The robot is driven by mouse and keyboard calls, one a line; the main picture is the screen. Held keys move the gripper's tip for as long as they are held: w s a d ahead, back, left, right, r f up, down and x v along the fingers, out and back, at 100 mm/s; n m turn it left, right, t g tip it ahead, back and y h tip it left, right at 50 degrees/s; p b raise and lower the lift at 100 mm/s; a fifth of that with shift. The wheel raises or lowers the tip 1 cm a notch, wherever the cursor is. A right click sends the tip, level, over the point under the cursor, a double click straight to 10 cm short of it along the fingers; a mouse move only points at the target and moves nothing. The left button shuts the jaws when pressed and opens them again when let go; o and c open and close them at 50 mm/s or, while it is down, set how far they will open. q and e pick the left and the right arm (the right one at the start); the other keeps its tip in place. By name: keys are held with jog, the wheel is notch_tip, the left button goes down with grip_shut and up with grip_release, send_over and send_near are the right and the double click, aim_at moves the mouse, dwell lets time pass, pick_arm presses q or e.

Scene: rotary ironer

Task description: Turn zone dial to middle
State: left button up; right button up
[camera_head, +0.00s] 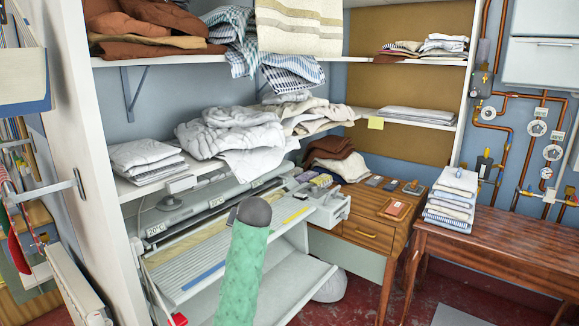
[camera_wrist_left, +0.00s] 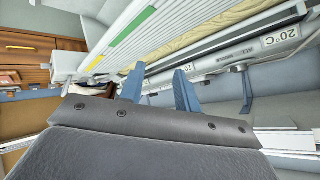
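The rotary ironer (camera_head: 225,230) stands in the middle of the head view, its pale control rail running along the back with 20°C labels. The rail (camera_wrist_left: 215,62) also crosses the left wrist view, with 20°C labels and an "ALL" marking. I cannot clearly pick out the zone dial or its setting. My left gripper (camera_wrist_left: 159,70) shows two blue fingers spread apart with nothing between them, in front of the ironer's rail. I cannot tell the exact gap to the rail. In the head view its fingers do not show. My right gripper is in neither view.
A shelf (camera_head: 250,152) with folded and heaped linen hangs low over the ironer's rail. A wooden drawer table (camera_head: 368,241) adjoins the ironer's right end. Another wooden table (camera_head: 495,245) holds a linen stack (camera_head: 453,200). A white upright panel (camera_head: 97,130) borders the left.

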pick_arm(q)
jog(key=s+f+g+h, duration=0.1)
jog(key=s+f+g, duration=0.1)
jog(key=s+f, duration=1)
jog(key=s+a+f+g+h, duration=0.1)
jog(key=s+f+g+h, duration=0.1)
jog(key=s+f, duration=1.1)
jog(key=s+a+f+g+h, duration=0.1)
jog(key=s+f+g, duration=0.3)
jog(key=s+f, duration=0.9)
jog(key=s, duration=1.8)
jog(key=shift+s+a+h, duration=0.2)
jog(key=shift+s+h, duration=0.1)
jog(key=shift+s, duration=0.05)
jog(key=shift+w+d+r, duration=0.1)
jog(key=shift+w, duration=0.05)
